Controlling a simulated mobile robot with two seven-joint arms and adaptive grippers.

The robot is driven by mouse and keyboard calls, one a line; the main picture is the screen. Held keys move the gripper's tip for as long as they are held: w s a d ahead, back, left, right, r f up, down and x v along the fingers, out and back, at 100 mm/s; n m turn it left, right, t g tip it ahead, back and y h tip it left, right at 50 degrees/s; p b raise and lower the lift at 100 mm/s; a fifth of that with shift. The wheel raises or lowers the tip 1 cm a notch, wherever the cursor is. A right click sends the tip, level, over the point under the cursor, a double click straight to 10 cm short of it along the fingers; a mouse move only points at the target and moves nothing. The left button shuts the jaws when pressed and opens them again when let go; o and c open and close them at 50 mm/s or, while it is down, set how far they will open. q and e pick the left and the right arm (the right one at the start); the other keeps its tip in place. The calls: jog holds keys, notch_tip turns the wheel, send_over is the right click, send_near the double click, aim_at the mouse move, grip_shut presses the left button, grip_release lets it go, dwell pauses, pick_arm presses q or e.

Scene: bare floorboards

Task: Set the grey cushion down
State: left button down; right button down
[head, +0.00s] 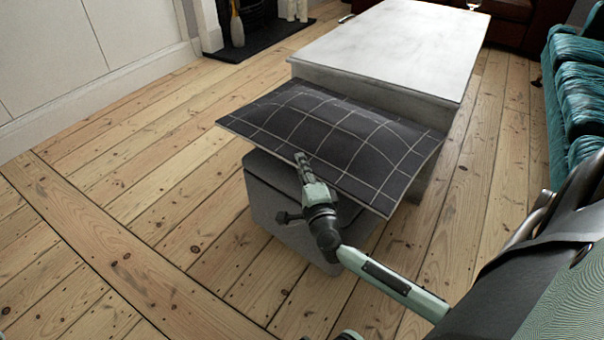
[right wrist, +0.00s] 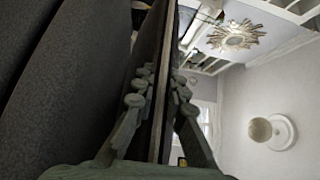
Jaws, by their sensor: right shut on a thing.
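The grey cushion (head: 325,137) is dark grey with a grid of pale lines. In the head view it is held by its near edge, tilted, above a grey box-shaped stool (head: 268,195) and in front of the white table. My right gripper (head: 303,165) is shut on the cushion's near edge. In the right wrist view the cushion's edge (right wrist: 158,100) runs between the two fingers (right wrist: 160,92). Whether the cushion touches the stool or the table cannot be told.
A white-topped table (head: 400,45) stands just behind the cushion. A teal sofa (head: 580,90) is at the right. A fireplace with a dark hearth (head: 255,45) is at the back left. The floorboards (head: 130,200) at the left are clear.

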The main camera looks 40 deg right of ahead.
jog(key=shift+f, duration=0.5)
jog(key=shift+f, duration=0.15)
jog(key=c, duration=1.6)
grip_release()
